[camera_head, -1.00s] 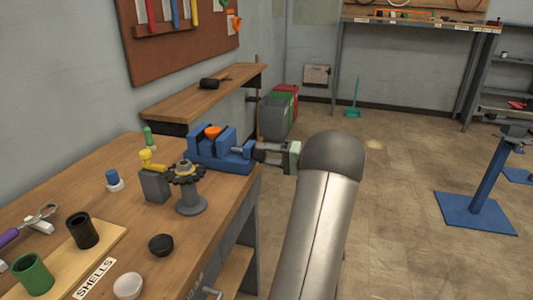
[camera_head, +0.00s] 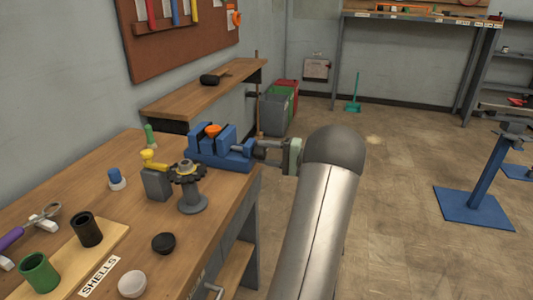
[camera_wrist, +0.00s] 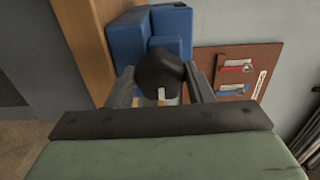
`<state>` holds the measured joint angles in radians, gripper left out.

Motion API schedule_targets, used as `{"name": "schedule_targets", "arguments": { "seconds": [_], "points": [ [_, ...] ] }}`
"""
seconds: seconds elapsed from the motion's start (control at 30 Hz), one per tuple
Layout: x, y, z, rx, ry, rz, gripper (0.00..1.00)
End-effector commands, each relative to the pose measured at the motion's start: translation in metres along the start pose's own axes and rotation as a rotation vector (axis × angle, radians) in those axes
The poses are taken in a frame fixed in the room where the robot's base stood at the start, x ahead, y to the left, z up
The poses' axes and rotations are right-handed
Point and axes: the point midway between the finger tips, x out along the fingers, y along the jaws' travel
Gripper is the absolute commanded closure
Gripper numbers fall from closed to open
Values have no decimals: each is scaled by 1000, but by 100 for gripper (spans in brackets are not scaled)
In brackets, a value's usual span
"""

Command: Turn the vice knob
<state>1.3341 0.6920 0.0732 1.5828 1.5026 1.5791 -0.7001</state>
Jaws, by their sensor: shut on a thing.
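The blue vice (camera_head: 218,148) is fixed at the far right end of the workbench, with an orange part (camera_head: 212,130) between its jaws. In the wrist view the vice body (camera_wrist: 155,32) shows behind its dark knob (camera_wrist: 158,72). My gripper (camera_head: 262,149) reaches in from the right at the vice's handle end. In the wrist view my gripper (camera_wrist: 160,88) has one finger on each side of the knob and is shut on it. The knob has a small pale mark on its near face. My arm hides little of the vice in the head view.
On the workbench (camera_head: 125,205) stand a gear on a grey stand (camera_head: 190,185), a grey block with a yellow top (camera_head: 156,182), a black cup (camera_head: 86,229) and a green cup (camera_head: 40,272). Bins (camera_head: 275,110) stand beyond the bench.

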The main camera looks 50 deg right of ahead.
Motion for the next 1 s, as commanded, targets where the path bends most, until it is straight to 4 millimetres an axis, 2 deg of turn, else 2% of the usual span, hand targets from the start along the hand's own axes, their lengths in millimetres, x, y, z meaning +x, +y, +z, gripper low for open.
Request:
{"name": "schedule_targets", "arguments": {
  "seconds": [0.1, 0.13, 0.2, 0.47, 0.63, 0.77, 1.0],
  "points": [
    [-1, 2, 0, 2, 0, 2, 76],
    [-1, 2, 0, 2, 0, 2, 47],
    [-1, 1, 0, 2, 0, 1, 32],
    [-1, 0, 0, 0, 0, 1, 32],
    [-13, 0, -1, -1, 4, 1, 32],
    [-38, 1, -1, -1, 5, 1, 32],
    [-98, 1, -1, 0, 5, 1, 32]
  ]
}}
